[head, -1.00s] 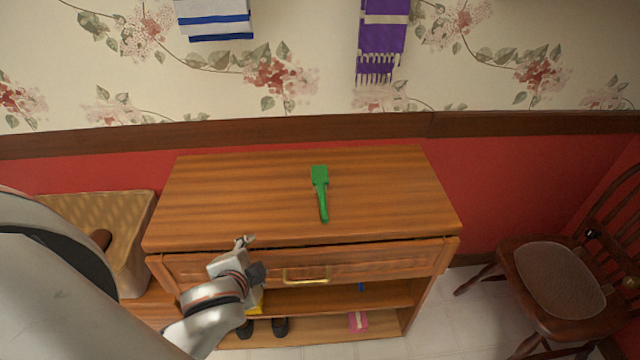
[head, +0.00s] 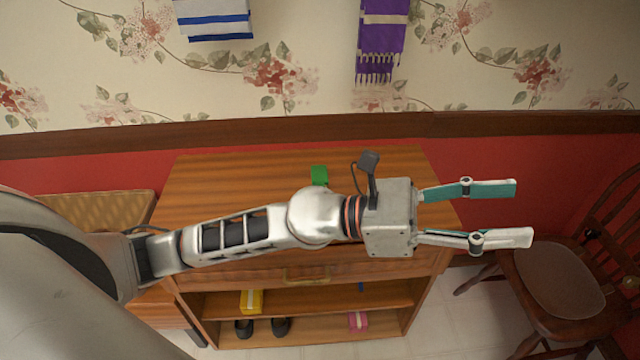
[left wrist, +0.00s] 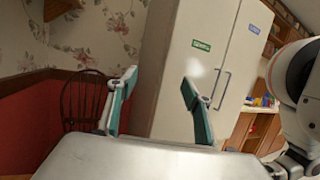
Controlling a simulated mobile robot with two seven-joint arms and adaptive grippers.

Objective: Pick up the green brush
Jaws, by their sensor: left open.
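The green brush (head: 319,174) lies on top of the wooden cabinet (head: 230,180). In the head view only its broad end shows; my left arm hides the handle. My left gripper (head: 515,213) reaches across above the cabinet and points right, past the brush, with its fingertips beyond the cabinet's right edge. It is open and empty. In the left wrist view the two fingers (left wrist: 158,90) stand apart with nothing between them, and the brush does not show. My right gripper is not in view.
A wooden chair (head: 560,275) stands right of the cabinet and a wicker basket (head: 95,207) stands left. The lower shelves hold a yellow item (head: 251,301), dark shoes (head: 262,327) and a pink box (head: 357,321). A white fridge (left wrist: 190,75) shows in the wrist view.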

